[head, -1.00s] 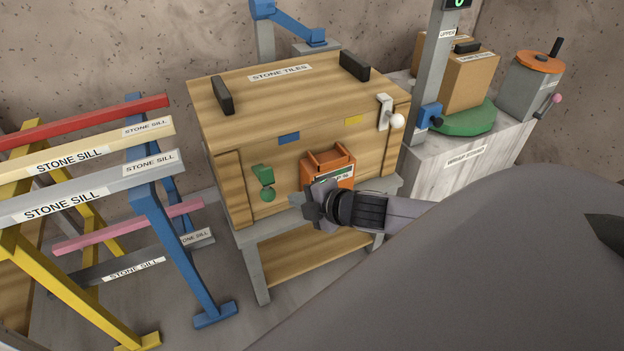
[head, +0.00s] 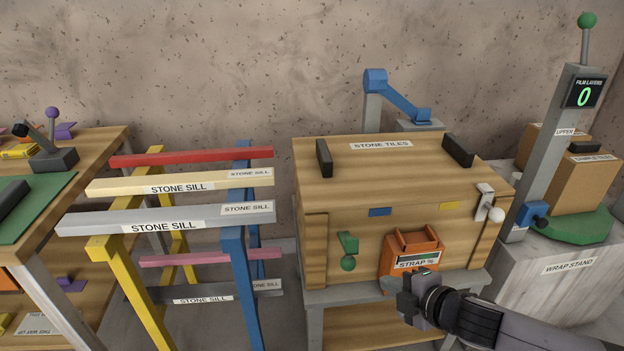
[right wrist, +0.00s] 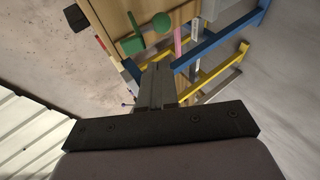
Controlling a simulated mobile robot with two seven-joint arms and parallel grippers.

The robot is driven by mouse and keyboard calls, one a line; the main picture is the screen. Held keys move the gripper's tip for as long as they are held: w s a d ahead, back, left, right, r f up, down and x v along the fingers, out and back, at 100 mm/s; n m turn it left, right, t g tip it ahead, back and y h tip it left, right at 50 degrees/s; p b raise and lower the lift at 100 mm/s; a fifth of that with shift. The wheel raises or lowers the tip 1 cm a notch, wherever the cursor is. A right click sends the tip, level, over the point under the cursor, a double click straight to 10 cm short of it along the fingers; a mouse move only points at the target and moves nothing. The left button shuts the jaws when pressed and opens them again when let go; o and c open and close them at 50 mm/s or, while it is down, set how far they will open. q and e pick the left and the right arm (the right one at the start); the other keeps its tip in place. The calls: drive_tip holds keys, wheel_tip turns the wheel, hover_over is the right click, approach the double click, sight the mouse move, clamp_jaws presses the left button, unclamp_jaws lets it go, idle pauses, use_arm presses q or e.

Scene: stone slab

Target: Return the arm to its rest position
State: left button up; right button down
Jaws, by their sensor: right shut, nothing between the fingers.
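My right gripper (head: 396,290) is shut and empty. In the head view its arm comes in from the lower right, and the gripper is in front of the lower front of the wooden stone tiles crate (head: 340,187). It overlaps the lower edge of the orange strap box (head: 411,256) in the picture; I cannot tell whether they touch. In the right wrist view the closed fingers (right wrist: 157,88) point toward the crate's green latch (right wrist: 148,35), with nothing between them. My left gripper is not in view.
The sill rack (head: 237,270) with several coloured bars stands left of the crate. A workbench (head: 105,160) is at the far left. The wrap stand (head: 560,285) with its upright post (head: 545,150) is at the right. Clear floor is hard to see here.

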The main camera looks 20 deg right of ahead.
drive_tip(key=s+a+f+m+p, duration=0.2)
drive_tip(key=s+a+f+m, duration=0.2)
drive_tip(key=s+m, duration=0.3)
drive_tip(key=s+a+f+m+g+p, duration=0.1)
drive_tip(key=s+a+f+m, duration=0.3)
drive_tip(key=s+a+m, duration=0.3)
drive_tip(key=shift+f+m+g+p, duration=0.3)
drive_tip(key=shift+f+m+p, duration=0.1)
drive_tip(key=shift+m, duration=0.3)
drive_tip(key=shift+s+r, duration=0.1)
drive_tip(key=shift+s, duration=0.05)
